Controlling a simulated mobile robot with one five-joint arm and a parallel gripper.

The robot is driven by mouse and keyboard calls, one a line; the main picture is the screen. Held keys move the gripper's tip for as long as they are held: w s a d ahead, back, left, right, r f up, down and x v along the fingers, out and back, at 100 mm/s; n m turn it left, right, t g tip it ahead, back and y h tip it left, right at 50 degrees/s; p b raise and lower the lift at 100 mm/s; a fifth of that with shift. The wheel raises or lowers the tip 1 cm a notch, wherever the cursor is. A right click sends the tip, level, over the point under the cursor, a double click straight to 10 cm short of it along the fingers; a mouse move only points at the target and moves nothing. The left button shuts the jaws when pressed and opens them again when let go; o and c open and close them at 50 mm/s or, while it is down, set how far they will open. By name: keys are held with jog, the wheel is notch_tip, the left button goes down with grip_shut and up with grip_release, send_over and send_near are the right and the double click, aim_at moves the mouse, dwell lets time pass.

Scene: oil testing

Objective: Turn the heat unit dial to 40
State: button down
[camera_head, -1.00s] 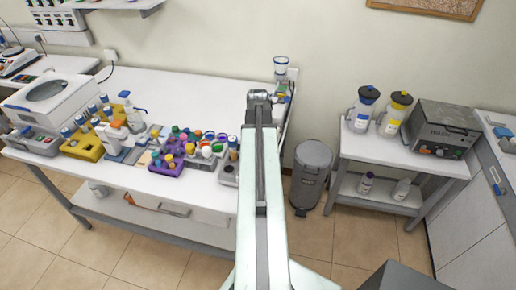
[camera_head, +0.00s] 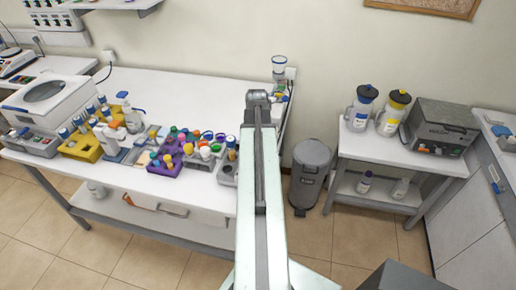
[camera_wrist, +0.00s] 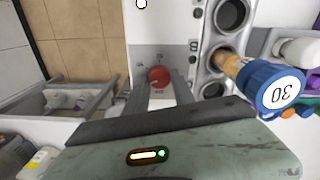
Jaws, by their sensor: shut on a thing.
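The red round dial (camera_wrist: 158,76) sits on the heat unit's grey front panel (camera_wrist: 145,55) in the wrist view. Small marks show around it, too small to read. My gripper (camera_wrist: 160,90) is shut on the dial, with one finger on each side. Which value the dial points at cannot be told. The heat unit (camera_head: 228,175) also shows in the head view at the table's front right corner, partly beside my arm. The dial and my gripper are hidden there.
A grey bin (camera_head: 310,175) stands on the floor to the right.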

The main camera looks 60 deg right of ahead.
jog(key=shift+w+a+m, duration=0.1)
jog(key=shift+a+m, duration=0.15)
jog(key=shift+m, duration=0.35)
jog(key=c, duration=1.1)
grip_release()
jog(key=shift+a, duration=0.1)
jog(key=shift+o, duration=0.2)
notch_tip(320, 180, up, 8)
jog(key=p, duration=0.8)
jog(key=shift+d+f, duration=0.1)
jog(key=shift+d, duration=0.1)
